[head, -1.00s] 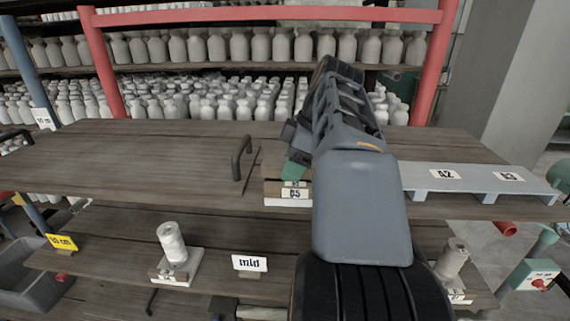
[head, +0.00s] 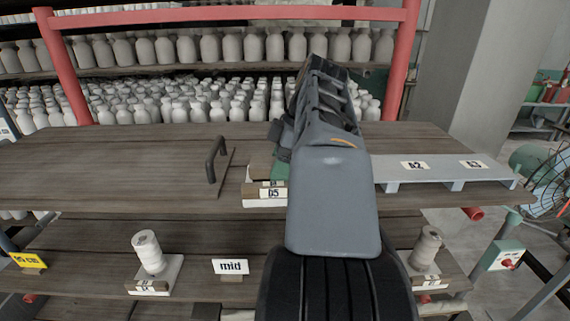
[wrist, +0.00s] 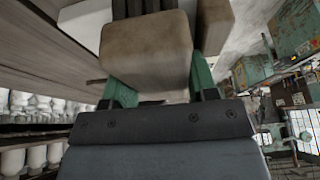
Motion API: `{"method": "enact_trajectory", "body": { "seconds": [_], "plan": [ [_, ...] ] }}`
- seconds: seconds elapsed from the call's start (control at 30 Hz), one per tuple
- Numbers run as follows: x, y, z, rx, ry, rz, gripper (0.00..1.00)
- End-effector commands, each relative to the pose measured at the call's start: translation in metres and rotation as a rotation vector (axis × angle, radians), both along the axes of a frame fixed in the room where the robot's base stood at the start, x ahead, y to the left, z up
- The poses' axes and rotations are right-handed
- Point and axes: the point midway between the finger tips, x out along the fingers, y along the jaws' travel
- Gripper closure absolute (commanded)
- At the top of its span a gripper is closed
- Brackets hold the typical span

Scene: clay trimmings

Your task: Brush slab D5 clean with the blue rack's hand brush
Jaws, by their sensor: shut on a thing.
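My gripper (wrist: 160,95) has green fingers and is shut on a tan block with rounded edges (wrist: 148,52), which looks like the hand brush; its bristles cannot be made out. In the head view my grey wrist hides most of it, and only a bit of green finger shows beside the D5 label. The D5 stand (head: 265,200) is on the upper wooden shelf, with a brownish piece (head: 259,168) on top, partly hidden by my arm. Pale blocks (wrist: 216,25) show behind the held block in the wrist view. Whether brush and slab touch cannot be told.
A dark upright handle (head: 212,160) stands on the shelf left of D5. The lower shelf carries white spools (head: 148,252) and a "mid" sign (head: 230,267). A red frame (head: 235,14) with bottles stands behind.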

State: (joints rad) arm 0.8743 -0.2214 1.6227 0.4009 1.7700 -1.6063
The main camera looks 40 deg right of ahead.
Motion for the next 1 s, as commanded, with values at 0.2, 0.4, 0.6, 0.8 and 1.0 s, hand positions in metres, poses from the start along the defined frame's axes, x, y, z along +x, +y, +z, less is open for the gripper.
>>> {"method": "enact_trajectory", "body": {
  "seconds": [0.2, 0.4, 0.6, 0.8, 1.0],
  "plan": [
    [0.01, 0.01, 0.0, 0.002, 0.0, 0.002, 0.66],
    [0.015, 0.016, 0.001, 0.001, 0.0, 0.004, 0.66],
    [0.026, 0.027, 0.001, 0.001, -0.001, 0.003, 0.66],
    [0.031, 0.033, 0.001, 0.001, -0.002, 0.001, 0.66],
    [0.025, 0.026, 0.001, 0.0, -0.001, -0.003, 0.66]
  ]
}}
